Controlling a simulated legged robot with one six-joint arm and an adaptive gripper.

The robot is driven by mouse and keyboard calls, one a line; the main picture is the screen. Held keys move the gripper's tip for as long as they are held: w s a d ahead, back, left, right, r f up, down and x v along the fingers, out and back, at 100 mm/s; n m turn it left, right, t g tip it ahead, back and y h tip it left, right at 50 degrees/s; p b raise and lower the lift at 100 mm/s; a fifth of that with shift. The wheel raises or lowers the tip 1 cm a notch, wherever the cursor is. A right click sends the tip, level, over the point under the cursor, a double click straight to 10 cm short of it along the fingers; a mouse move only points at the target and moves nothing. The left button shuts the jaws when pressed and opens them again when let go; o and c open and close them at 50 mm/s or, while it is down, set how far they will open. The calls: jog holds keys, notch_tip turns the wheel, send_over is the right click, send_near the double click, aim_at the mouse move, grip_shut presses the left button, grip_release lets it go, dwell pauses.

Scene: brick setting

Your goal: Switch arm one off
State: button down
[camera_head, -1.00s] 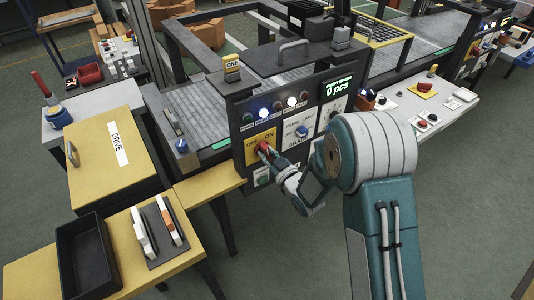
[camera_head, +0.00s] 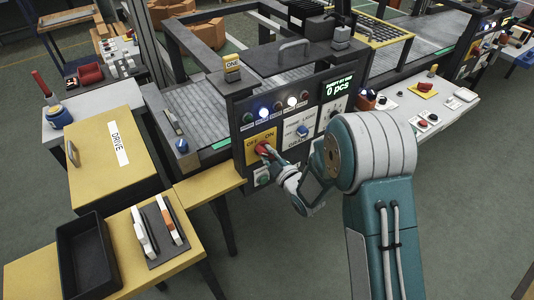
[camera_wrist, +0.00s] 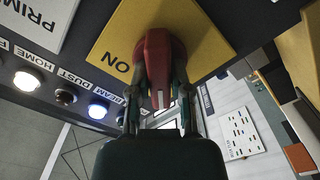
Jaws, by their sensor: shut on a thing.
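The control panel (camera_head: 300,125) of the machine marked ONE (camera_head: 232,68) faces me. On it is a yellow plate (camera_head: 252,158) lettered OFF and ON, with a red rotary handle (camera_head: 262,149). My gripper (camera_head: 268,154) is at this handle. In the wrist view my gripper (camera_wrist: 155,90) has its two fingers on either side of the red handle (camera_wrist: 158,50), closed on it. A pale mark shows on the handle's near end. The ON lettering (camera_wrist: 116,67) shows left of the handle there; OFF is hidden. I cannot tell the switch's exact setting.
Above the plate is a row of lamps (camera_head: 277,107), some lit, and a display (camera_head: 338,87) reading 0 pcs. A white switch plate (camera_head: 298,131) sits right beside the yellow one. A yellow bench (camera_head: 25,275) with a black tray (camera_head: 68,222) stands at lower left.

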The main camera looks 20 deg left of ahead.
jog(key=shift+s+f, duration=0.1)
jog(key=shift+f, duration=0.1)
jog(key=c, duration=0.6)
grip_release()
jog(key=shift+o, duration=0.2)
jog(key=shift+a, duration=0.1)
jog(key=shift+r, duration=0.1)
jog(key=v, duration=1.2)
